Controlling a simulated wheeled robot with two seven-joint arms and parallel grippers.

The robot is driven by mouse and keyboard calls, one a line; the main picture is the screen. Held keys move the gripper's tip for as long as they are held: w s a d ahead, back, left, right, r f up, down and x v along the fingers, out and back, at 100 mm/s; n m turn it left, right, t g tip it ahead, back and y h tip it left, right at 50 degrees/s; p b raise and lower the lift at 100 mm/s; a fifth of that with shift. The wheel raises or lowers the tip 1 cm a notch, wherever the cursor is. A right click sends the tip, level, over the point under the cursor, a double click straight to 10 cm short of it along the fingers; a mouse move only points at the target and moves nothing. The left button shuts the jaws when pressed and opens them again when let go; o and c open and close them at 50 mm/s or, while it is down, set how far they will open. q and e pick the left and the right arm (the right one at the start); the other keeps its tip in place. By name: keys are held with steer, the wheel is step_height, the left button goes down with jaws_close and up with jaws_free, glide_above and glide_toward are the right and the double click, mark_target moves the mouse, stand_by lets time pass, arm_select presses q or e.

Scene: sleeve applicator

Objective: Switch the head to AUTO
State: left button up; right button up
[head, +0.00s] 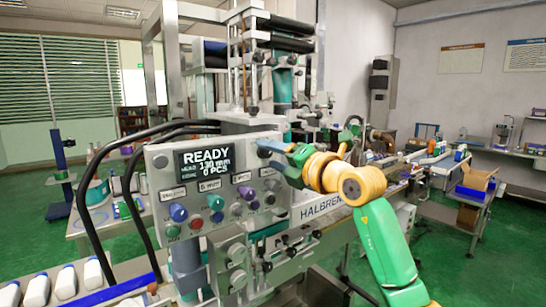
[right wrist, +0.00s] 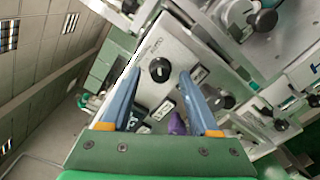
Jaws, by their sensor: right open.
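The grey control panel (head: 225,205) of the applicator carries a dark screen (head: 205,159) that reads READY, with 130 mm and 0 PCS below. Several knobs and buttons sit under it, including a purple knob (head: 178,212) and a red button (head: 197,223). My right gripper (head: 272,150) is at the panel's upper right corner. In the right wrist view its two blue fingers are open (right wrist: 160,76), with a black round knob (right wrist: 159,69) seen between the tips. I cannot tell whether they touch it. My left gripper is out of view.
Black cables (head: 88,200) loop at the panel's left. White bottles (head: 66,281) stand in a row at lower left. A purple knob (right wrist: 177,123) lies close to the right finger in the wrist view. A conveyor runs off to the right.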

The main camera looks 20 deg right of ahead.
steer(key=s+b, duration=0.1)
steer(key=b, duration=0.1)
steer(key=s+d, duration=0.1)
steer(key=shift+s+f+b, duration=0.35)
steer(key=shift+f+b, duration=0.05)
steer(key=b, duration=0.2)
glide_toward(268, 158)
steer(key=shift+w+a+r, duration=0.2)
steer(key=shift+w+r, duration=0.2)
steer(key=shift+w, duration=0.15)
